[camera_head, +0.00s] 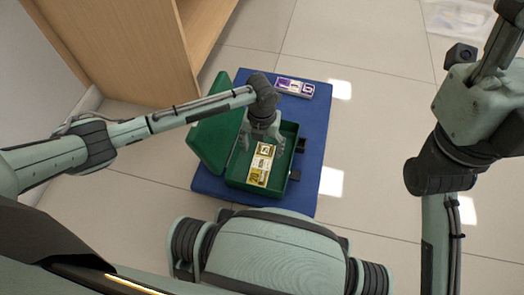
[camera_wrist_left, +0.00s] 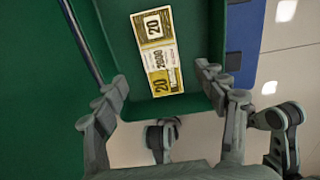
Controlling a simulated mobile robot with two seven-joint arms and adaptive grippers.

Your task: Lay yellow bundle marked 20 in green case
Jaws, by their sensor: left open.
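The yellow bundle marked 20 (camera_head: 260,168) lies flat inside the green case (camera_head: 235,183), on its floor. The case stands open with its lid (camera_head: 212,140) swung to the left. My left gripper (camera_head: 263,142) is over the case by the far end of the bundle, its fingers spread and empty. In the left wrist view the bundle (camera_wrist_left: 157,52) shows its 20 marks and lies beyond the open fingers (camera_wrist_left: 158,88), apart from them. The case floor (camera_wrist_left: 105,15) is bare around it. My right gripper is not clearly in view; only parts of the right arm show.
The case rests on a blue surface (camera_head: 313,125). A purple bundle (camera_head: 294,87) lies on that surface beyond the case. A wooden cabinet (camera_head: 130,50) stands at the back left. Pale tiled floor (camera_head: 385,70) is open to the right.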

